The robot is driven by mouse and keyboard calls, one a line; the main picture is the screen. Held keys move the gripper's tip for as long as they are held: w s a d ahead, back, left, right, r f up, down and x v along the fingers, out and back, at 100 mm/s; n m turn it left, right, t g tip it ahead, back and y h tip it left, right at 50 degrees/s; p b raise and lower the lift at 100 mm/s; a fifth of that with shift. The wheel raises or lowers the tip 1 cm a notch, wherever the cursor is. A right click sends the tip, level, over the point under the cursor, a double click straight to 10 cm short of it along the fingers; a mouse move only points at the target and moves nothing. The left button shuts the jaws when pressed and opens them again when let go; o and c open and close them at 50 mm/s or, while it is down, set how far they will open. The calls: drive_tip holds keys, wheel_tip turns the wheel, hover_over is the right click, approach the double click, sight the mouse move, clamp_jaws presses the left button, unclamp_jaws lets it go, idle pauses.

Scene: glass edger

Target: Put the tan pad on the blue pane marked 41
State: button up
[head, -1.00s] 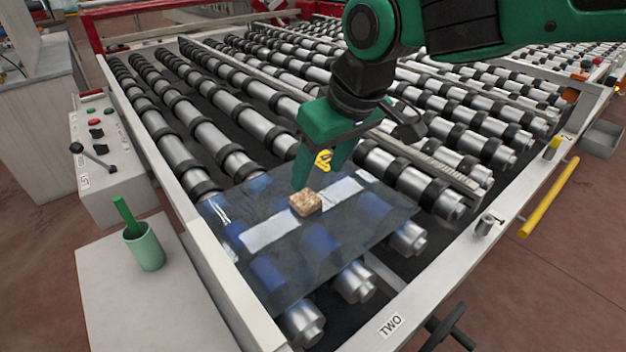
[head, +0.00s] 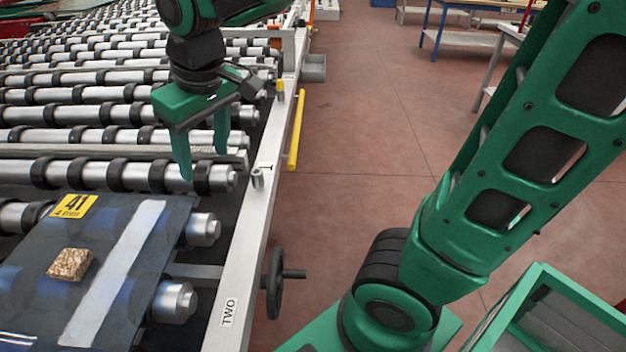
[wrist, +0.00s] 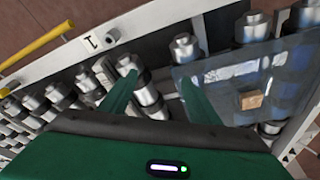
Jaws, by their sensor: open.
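The tan pad (head: 71,264) lies flat on the blue pane (head: 116,222), beside its pale stripe. A yellow label marked 41 (head: 75,206) is at the pane's far edge. The pane rests on the rollers at lower left in the head view. The pad (wrist: 251,100) and pane (wrist: 222,75) also show at right in the wrist view. My gripper (head: 204,166) is open and empty, above the rollers beyond the pane and apart from the pad. In the wrist view its fingers (wrist: 158,85) stand apart with nothing between them.
The frame rail marked TWO (head: 235,270) runs along the right of the roller table, with a black handwheel (head: 276,283) and a yellow bar (head: 297,130). Open floor lies beyond. A green-edged case (head: 560,318) is at lower right.

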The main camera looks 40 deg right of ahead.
drive_tip(key=s+d+f+m+g+h, duration=0.1)
drive_tip(key=s+d+f+m, duration=0.15)
drive_tip(key=d, duration=0.55)
drive_tip(key=s+d+f+m, duration=0.2)
drive_tip(key=s+d+m, duration=0.15)
drive_tip(key=d, duration=0.55)
drive_tip(key=s+d+f+m+g, duration=0.1)
drive_tip(key=s+d+f+m, duration=0.1)
drive_tip(key=s+d, duration=0.2)
drive_tip(key=s+d+f+m, duration=0.2)
drive_tip(key=s+d, duration=0.2)
drive_tip(key=s, duration=0.5)
drive_tip(key=shift+d+f+m+g, duration=0.15)
drive_tip(key=shift+m+g, duration=0.15)
drive_tip(key=shift+g, duration=0.1)
